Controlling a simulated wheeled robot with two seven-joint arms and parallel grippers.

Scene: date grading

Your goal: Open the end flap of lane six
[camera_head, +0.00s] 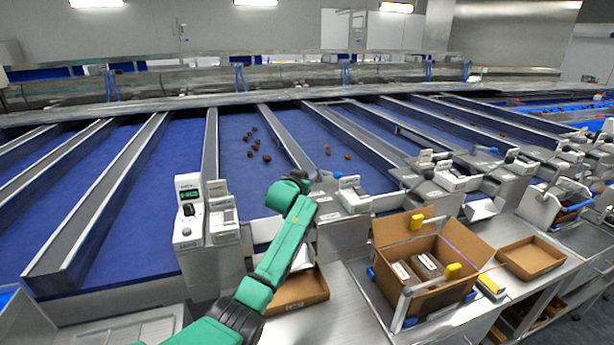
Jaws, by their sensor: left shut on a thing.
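My left gripper (308,178), on the green arm from the bottom left, is at the front end of a blue lane (290,130) holding several dark dates (266,158). It is shut on what seems to be the lane's end-flap handle, mostly hidden by the gripper and wrist. A metal end unit (354,196) with a blue-tipped part stands just right of the gripper. The flap itself is largely hidden behind my arm, and I cannot tell how far it is open. No lane number is readable. My right gripper is not in view.
A grey control box (190,215) with a green display stands left of my arm. A shallow cardboard tray (300,291) lies below the lane end, partly behind my forearm. An open carton (456,244) with packs and an empty tray (531,260) stand to the right.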

